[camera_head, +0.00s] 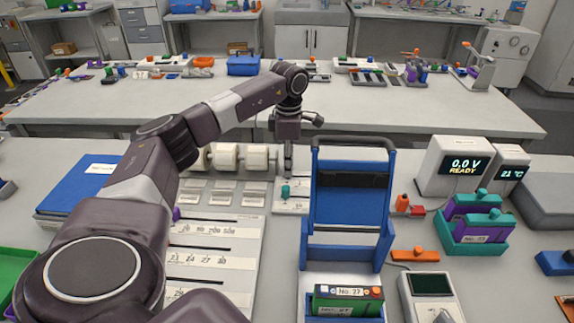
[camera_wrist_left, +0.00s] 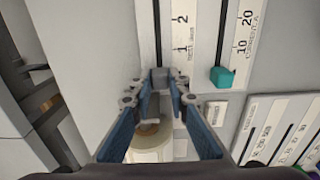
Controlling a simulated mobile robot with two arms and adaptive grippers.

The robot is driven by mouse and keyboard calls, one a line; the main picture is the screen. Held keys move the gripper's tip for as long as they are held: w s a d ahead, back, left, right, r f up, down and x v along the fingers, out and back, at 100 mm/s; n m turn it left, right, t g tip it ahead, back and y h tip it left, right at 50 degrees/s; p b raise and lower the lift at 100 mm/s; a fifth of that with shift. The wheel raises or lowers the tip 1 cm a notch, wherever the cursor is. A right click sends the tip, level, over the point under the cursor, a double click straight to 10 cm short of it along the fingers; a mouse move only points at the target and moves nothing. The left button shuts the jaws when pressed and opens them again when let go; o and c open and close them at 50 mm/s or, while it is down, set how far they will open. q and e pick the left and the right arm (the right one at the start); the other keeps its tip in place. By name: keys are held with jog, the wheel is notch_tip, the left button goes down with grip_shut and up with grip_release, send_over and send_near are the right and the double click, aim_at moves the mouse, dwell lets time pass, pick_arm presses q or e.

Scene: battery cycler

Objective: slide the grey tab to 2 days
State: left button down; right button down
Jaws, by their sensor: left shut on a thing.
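In the left wrist view, the grey tab (camera_wrist_left: 160,77) sits in a dark slot on a white panel (camera_wrist_left: 203,20). The marks 1 and 2 are printed beside the slot. The tab is at the slot's near end, below the 1; the slot runs on upward past the 2. My left gripper (camera_wrist_left: 159,88) is shut on the tab, a finger on each side. In the head view my left gripper (camera_head: 288,165) points down at the back of the bench, and the tab cannot be made out there. My right gripper is not in view.
A teal tab (camera_wrist_left: 222,77) stands close to the right in another slot, marked 10 and 20. White rolls (camera_head: 225,157) are left of the gripper. A blue stand (camera_head: 348,205) rises just to its right. A display reading READY (camera_head: 460,165) stands farther right.

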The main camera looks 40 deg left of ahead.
pick_arm(q)
jog(key=w+d, duration=0.2)
jog(key=w+d+p, duration=0.1)
jog(key=w+d, duration=0.1)
jog(key=d, duration=0.1)
jog(key=shift+w+d, duration=0.3)
jog(key=shift+w, duration=0.05)
jog(key=shift+a, duration=0.1)
jog(key=shift+s, duration=0.1)
jog(key=c, duration=1.8)
grip_release()
jog(key=shift+c, duration=0.2)
notch_tip(320, 180, up, 12)
jog(key=shift+f, duration=0.1)
